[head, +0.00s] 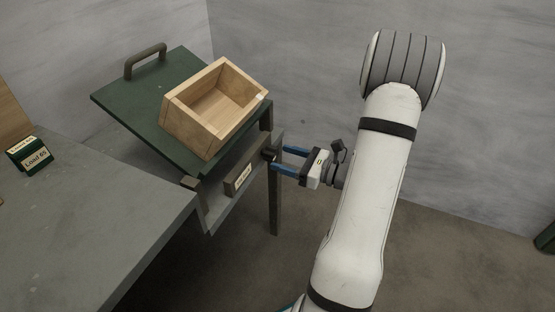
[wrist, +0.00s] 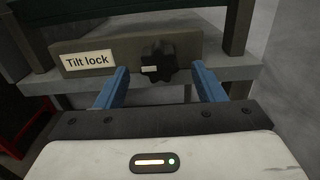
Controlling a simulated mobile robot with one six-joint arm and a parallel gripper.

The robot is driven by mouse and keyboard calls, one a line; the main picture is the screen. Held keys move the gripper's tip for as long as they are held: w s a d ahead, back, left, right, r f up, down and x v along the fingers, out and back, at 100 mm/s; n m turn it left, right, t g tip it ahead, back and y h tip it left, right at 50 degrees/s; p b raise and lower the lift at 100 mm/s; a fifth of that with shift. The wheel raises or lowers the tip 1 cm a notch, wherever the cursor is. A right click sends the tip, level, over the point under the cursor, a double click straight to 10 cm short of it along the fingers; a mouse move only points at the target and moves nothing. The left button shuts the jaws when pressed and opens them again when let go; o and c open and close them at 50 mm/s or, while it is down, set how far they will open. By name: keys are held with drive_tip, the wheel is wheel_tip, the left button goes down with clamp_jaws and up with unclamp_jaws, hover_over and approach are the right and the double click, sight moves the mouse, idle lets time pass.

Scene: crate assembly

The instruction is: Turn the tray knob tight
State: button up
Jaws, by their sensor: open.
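The tray knob (wrist: 158,62) is a dark lobed knob on a brown plate labelled "Tilt lock" (wrist: 88,63). In the wrist view it sits between and just beyond my gripper's blue fingertips. My gripper (head: 278,160) is open, its two fingers pointing at the knob (head: 269,155) from the right in the head view. I cannot tell whether a finger touches the knob. The green tray (head: 120,103) is tilted above the plate, with a handle (head: 146,58) at its upper edge.
An open wooden crate (head: 190,132) rests on the tilted tray. A grey table (head: 110,220) stands at the left with green "Load 65" blocks (head: 32,153). A stand leg (head: 275,205) is below my gripper. The floor to the right is mostly clear.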

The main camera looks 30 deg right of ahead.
sight(277, 155)
drive_tip(key=shift+b+x, duration=0.3)
drive_tip(key=shift+x, duration=1.3)
drive_tip(key=shift+c, duration=0.2)
drive_tip(key=c, duration=0.9)
drive_tip(key=shift+d, duration=0.1)
